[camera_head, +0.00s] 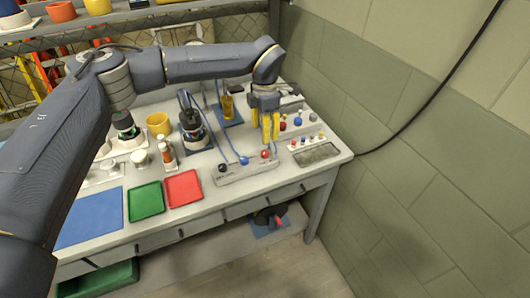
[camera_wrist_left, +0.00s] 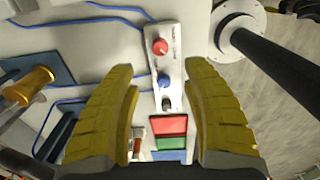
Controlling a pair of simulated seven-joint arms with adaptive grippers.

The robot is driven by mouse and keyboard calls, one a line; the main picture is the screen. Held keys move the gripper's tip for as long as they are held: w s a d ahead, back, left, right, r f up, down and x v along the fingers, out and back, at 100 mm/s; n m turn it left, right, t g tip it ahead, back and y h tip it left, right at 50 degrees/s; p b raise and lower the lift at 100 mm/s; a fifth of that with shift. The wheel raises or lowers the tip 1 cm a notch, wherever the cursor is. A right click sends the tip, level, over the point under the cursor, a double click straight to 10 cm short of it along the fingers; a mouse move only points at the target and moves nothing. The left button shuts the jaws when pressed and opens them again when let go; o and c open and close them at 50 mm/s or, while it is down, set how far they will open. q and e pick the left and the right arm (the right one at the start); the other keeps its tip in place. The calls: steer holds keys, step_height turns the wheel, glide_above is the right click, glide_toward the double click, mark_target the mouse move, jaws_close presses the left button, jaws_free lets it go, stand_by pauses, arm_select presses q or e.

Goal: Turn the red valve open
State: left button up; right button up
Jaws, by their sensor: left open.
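A pale panel (camera_head: 250,173) near the table's front edge carries a red knob (camera_head: 265,154), a blue knob (camera_head: 244,160) and a black knob. In the left wrist view the same red knob (camera_wrist_left: 160,46) is the farthest of the row, with the blue knob (camera_wrist_left: 164,80) below it. Another red knob (camera_head: 283,126) is on a unit behind. No label tells me which red part is the valve. My left gripper (camera_head: 271,138) has yellow fingers, points down, and is open and empty above and behind the front panel. My right gripper is out of view.
A green tray (camera_head: 146,201) and a red tray (camera_head: 183,189) lie left of the panel. A yellow cup (camera_head: 158,124) and bottles stand behind them. A small panel (camera_head: 318,154) is at the right. A wall bounds the right side. Blue cables cross the table.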

mark_target(265, 152)
arm_select(q)
step_height(265, 152, down, 10)
steer(key=shift+f, duration=0.1)
stand_by(0.4)
jaws_close()
stand_by(0.4)
